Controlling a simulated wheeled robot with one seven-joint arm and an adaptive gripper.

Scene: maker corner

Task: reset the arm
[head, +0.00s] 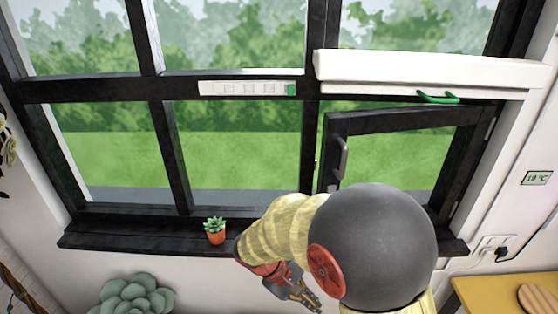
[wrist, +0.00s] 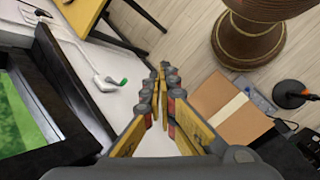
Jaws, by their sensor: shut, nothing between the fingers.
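My gripper (head: 310,302) shows at the lower middle of the head view, below the window sill, pointing down and to the right. In the wrist view my gripper (wrist: 158,72) has its fingertips together with nothing between them. It hangs free, apart from the sill and the wall. My arm's large dark joint hides part of the sill and of the small window sash in the head view.
A small potted succulent (head: 215,231) stands on the black sill (head: 130,238), left of my arm. The black-framed window sash (head: 390,122) has a handle. A yellow table (head: 490,292) is at the lower right. A cardboard box (wrist: 232,112) and a wooden drum (wrist: 245,40) stand on the floor.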

